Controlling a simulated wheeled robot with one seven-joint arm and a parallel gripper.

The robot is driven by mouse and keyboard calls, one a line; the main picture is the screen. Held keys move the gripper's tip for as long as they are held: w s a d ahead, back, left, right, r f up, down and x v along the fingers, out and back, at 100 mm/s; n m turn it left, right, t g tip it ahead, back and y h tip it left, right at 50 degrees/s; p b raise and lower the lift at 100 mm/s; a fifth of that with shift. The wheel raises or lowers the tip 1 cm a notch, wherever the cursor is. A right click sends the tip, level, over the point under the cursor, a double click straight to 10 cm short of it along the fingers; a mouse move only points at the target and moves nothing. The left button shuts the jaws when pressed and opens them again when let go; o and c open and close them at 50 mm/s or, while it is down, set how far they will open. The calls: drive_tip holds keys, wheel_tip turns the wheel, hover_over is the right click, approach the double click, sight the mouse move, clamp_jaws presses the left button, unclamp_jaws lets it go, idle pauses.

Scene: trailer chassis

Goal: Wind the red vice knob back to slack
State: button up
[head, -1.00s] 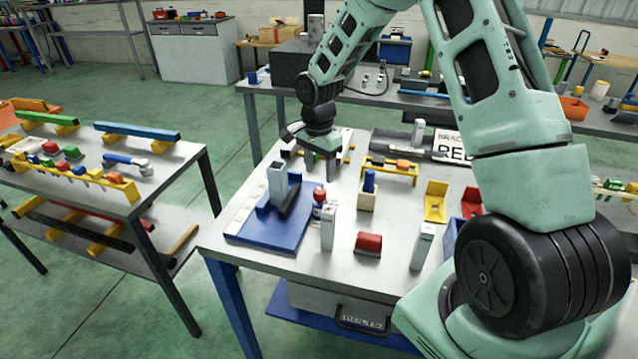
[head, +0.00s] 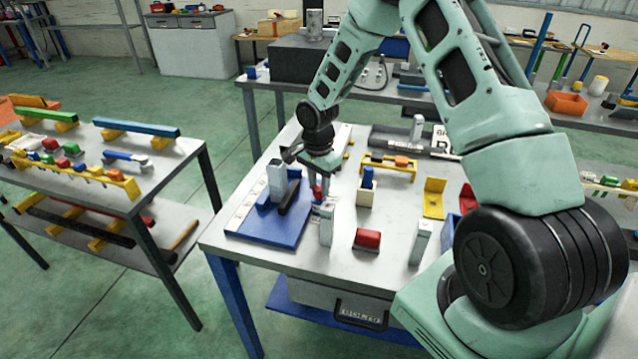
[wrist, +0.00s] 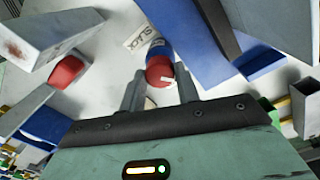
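The red vice knob (wrist: 159,70) shows in the wrist view at the end of a blue part (wrist: 157,48), with a pale pointer mark on it. My gripper (wrist: 159,88) has one finger on each side of the knob, with the fingers apart and no clear grip on it. In the head view my gripper (head: 319,182) points down over the bench, right beside the blue vice plate (head: 262,234). The knob (head: 317,193) is partly hidden there by the fingers. A grey upright block (head: 277,182) stands on the plate.
A red block (head: 367,239) lies between two grey posts (head: 326,226) and (head: 420,243) in front of the gripper. A wooden holder with a blue peg (head: 367,178) and yellow brackets (head: 435,198) stand to the right. A small printed label (wrist: 148,35) lies near the knob.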

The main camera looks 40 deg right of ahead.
drive_tip(key=shift+n, duration=0.3)
drive_tip(key=n+b, duration=0.1)
drive_tip(key=n, duration=0.1)
drive_tip(key=shift+n, duration=0.4)
drive_tip(key=n, duration=0.4)
drive_tip(key=shift+n, duration=0.3)
drive_tip(key=n, duration=0.3)
drive_tip(key=shift+n+b, duration=0.3)
drive_tip(key=shift+b, duration=0.05)
drive_tip(key=n, duration=0.3)
drive_tip(key=shift+r+n, duration=0.1)
drive_tip(key=shift+n, duration=0.2)
drive_tip(key=n, duration=0.3)
drive_tip(key=shift+n+p, duration=0.3)
drive_tip(key=n, duration=0.3)
drive_tip(key=shift+n+p, duration=0.3)
drive_tip(key=shift+p, duration=0.05)
drive_tip(key=n+p, duration=0.1)
drive_tip(key=n, duration=0.5)
drive_tip(key=shift+t+p, duration=0.3)
drive_tip(key=shift+p, duration=0.1)
drive_tip(key=shift+n, duration=0.3)
